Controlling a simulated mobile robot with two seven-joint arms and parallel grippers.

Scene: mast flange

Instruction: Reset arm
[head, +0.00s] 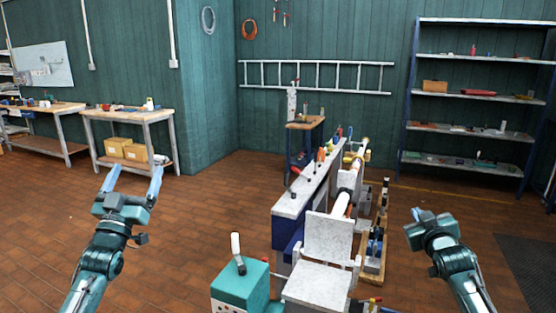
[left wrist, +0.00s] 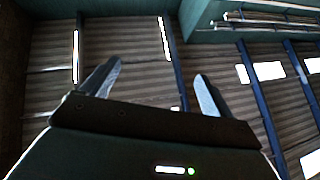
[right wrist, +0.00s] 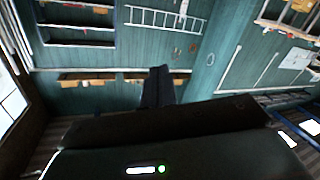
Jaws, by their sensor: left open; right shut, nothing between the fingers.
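My left gripper (head: 133,180) is raised at the left in the head view, its two fingers spread and nothing between them. In the left wrist view its fingers (left wrist: 155,90) also stand wide apart, with ceiling and lights behind. My right gripper (head: 416,213) is raised at the right in the head view. In the right wrist view its fingers (right wrist: 158,87) are together and hold nothing. Both grippers are in the air, apart from the things in the room.
A long narrow bench (head: 300,198) with tools runs away from me between my arms. A teal box (head: 240,287) with a lever and a pale chair-like piece (head: 327,238) stand near me. Workbenches (head: 130,115) line the left, and shelves (head: 474,93) the back right. Brown floor is open at left.

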